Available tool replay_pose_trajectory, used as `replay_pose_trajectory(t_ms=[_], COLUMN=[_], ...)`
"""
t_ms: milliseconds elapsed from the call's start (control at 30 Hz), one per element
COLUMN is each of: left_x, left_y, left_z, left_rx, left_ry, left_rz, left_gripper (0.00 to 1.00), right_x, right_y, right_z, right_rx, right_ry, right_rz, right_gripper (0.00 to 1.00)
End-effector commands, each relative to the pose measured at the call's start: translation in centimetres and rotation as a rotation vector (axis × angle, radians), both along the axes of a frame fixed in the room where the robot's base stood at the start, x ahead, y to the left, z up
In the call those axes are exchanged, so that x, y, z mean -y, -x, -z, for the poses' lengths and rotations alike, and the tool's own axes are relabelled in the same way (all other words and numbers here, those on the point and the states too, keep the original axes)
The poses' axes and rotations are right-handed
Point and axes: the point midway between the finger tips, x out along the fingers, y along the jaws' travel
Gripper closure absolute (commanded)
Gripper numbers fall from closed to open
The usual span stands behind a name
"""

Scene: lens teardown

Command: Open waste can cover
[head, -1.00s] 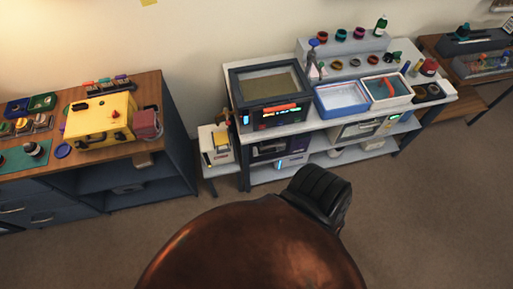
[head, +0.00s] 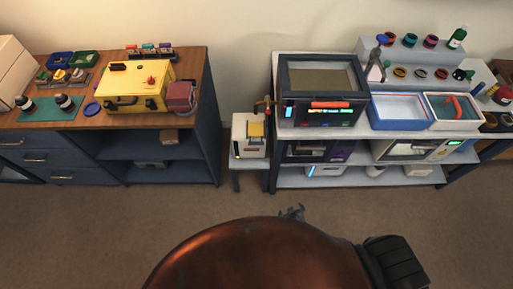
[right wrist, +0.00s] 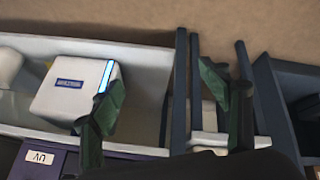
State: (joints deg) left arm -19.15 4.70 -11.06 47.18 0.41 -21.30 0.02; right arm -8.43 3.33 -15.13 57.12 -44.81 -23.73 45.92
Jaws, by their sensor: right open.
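No thing is clearly recognisable as a waste can. A small white box with a yellow panel (head: 252,146) stands on a low stand (head: 236,163) between the two benches in the head view. I cannot tell whether it is the can or has a cover. My right gripper (right wrist: 162,85) is open and empty in the right wrist view. Its dark green fingers are spread before the lower shelf and the stand's legs. In the head view a small grey tip (head: 292,212) shows above my copper-coloured body; it may be the right gripper. My left gripper is not seen.
A white device with a blue light strip (right wrist: 75,88) sits on the shelf beside the left finger. The shelved bench (head: 340,130) stands right, the wooden-topped cabinet (head: 205,75) left. Bare floor (head: 150,215) lies in front.

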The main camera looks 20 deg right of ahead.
Motion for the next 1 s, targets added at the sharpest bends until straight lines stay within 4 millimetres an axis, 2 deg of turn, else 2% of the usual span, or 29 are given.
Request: replay_pose_trajectory(t_ms=[33, 100, 200, 300, 400, 500, 600, 700, 867, 1000], left_x=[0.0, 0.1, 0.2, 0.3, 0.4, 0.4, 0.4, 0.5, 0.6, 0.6], left_y=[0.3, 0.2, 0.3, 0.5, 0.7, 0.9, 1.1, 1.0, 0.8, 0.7], left_z=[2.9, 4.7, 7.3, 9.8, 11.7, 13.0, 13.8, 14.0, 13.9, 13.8], left_rx=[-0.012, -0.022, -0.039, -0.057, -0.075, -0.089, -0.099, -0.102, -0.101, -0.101], left_ry=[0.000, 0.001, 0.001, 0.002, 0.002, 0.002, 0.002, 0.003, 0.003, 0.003], left_rz=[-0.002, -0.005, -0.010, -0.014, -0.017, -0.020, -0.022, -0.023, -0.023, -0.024], left_gripper=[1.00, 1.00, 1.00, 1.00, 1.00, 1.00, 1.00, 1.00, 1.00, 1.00], right_x=[-1.0, -2.2, -4.1, -6.2, -8.2, -9.9, -11.1, -11.7, -11.6, -11.0], right_y=[-3.7, -8.3, -14.1, -18.7, -21.6, -23.3, -24.1, -24.4, -25.7, -27.9], right_z=[0.3, -1.8, -5.6, -9.9, -14.2, -17.9, -20.7, -22.4, -23.3, -23.3], right_rx=[0.076, 0.191, 0.370, 0.559, 0.736, 0.881, 0.983, 1.040, 1.064, 1.062], right_ry=[0.014, 0.031, 0.041, 0.031, 0.006, -0.026, -0.055, -0.073, -0.080, -0.079], right_rz=[0.010, 0.035, 0.073, 0.106, 0.134, 0.150, 0.157, 0.160, 0.162, 0.162], right_gripper=[0.25, 0.25, 0.25, 0.25, 0.25, 0.25, 0.25, 0.25, 0.25, 0.25])
